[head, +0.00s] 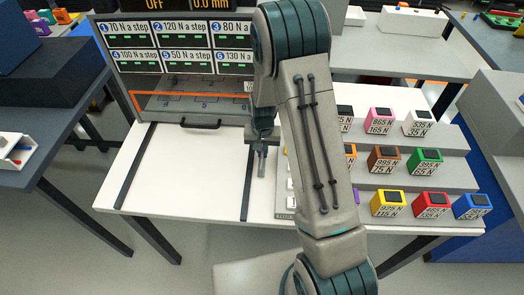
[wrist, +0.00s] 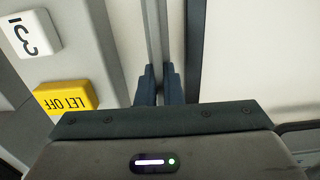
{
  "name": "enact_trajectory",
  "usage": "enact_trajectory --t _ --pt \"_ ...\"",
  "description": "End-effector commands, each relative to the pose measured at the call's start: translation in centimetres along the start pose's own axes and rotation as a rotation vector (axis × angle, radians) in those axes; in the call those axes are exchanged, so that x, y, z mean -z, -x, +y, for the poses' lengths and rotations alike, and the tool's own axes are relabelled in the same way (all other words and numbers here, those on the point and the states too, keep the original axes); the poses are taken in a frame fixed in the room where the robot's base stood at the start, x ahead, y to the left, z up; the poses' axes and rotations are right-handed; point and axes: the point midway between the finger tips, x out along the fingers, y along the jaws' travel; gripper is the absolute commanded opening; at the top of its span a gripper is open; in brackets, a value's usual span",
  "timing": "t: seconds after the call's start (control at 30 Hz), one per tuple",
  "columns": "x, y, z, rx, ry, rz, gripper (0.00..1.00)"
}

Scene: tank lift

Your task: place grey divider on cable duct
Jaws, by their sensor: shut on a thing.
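My gripper (head: 262,146) is over the white table, just right of a long dark strip (head: 247,185) lying front to back. In the wrist view its two fingers (wrist: 159,88) are shut on a narrow grey strip, which looks like the grey divider (wrist: 154,35). The same dark strip (wrist: 195,45) runs close beside it, on the right in that view. A second dark strip (head: 135,167) lies on the left of the table. Neither dark strip is labelled, so I cannot tell which is the cable duct. I cannot tell whether the divider touches the table.
Stepped grey shelves (head: 455,178) with several coloured, labelled blocks stand right of my arm. A yellow "LET OFF" button (wrist: 66,97) shows left of the gripper. A panel of step signs (head: 175,48) stands behind. The white tabletop (head: 190,170) between the dark strips is clear.

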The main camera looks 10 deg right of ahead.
Motion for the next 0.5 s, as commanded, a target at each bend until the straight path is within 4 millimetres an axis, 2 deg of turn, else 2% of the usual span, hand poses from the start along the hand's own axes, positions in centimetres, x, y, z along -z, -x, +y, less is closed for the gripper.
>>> enact_trajectory --t 0.13,0.5 --pt "0.0 -0.9 0.0 0.000 0.000 0.000 0.00" --pt "0.0 -1.5 0.0 0.000 0.000 0.001 0.00"
